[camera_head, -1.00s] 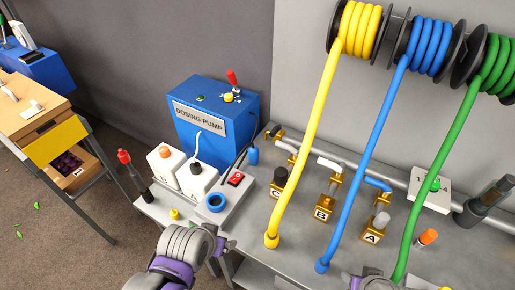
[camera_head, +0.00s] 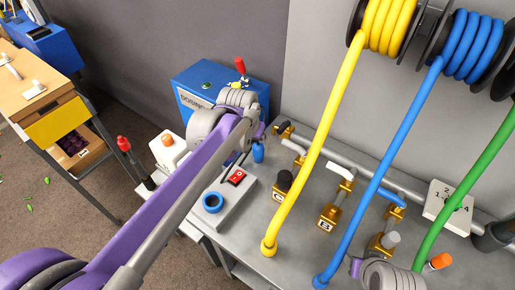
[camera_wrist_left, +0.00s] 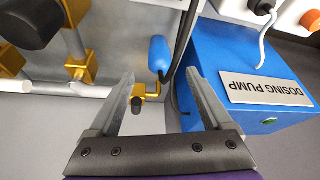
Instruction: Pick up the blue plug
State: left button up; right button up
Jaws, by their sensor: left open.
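The blue plug (camera_head: 258,152) is a small rounded blue piece beside the dosing pump, at the back left of the grey bench. It also shows in the left wrist view (camera_wrist_left: 158,55), next to a black cable and a gold fitting. My left gripper (camera_wrist_left: 160,78) is open and empty. In that view its fingers point towards the plug, which lies just past the fingertips, between their lines. In the head view my left wrist hides most of this gripper and part of the pump. My right arm shows at the lower right; its jaws cannot be made out.
The blue dosing pump (camera_wrist_left: 255,85) stands close beside the left fingers. Gold valves (camera_head: 329,217) on a pipe line the bench. A switch box with a red switch (camera_head: 236,178) and blue ring (camera_head: 212,202) lies in front. Yellow (camera_head: 318,140) and blue hoses (camera_head: 380,160) hang to the right.

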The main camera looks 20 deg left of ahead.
aim_at(257, 146)
pick_arm(q)
jog(key=x, duration=0.3)
jog(key=shift+f, duration=0.15)
jog(key=x, duration=0.5)
jog(key=shift+w, duration=0.35)
grip_shut()
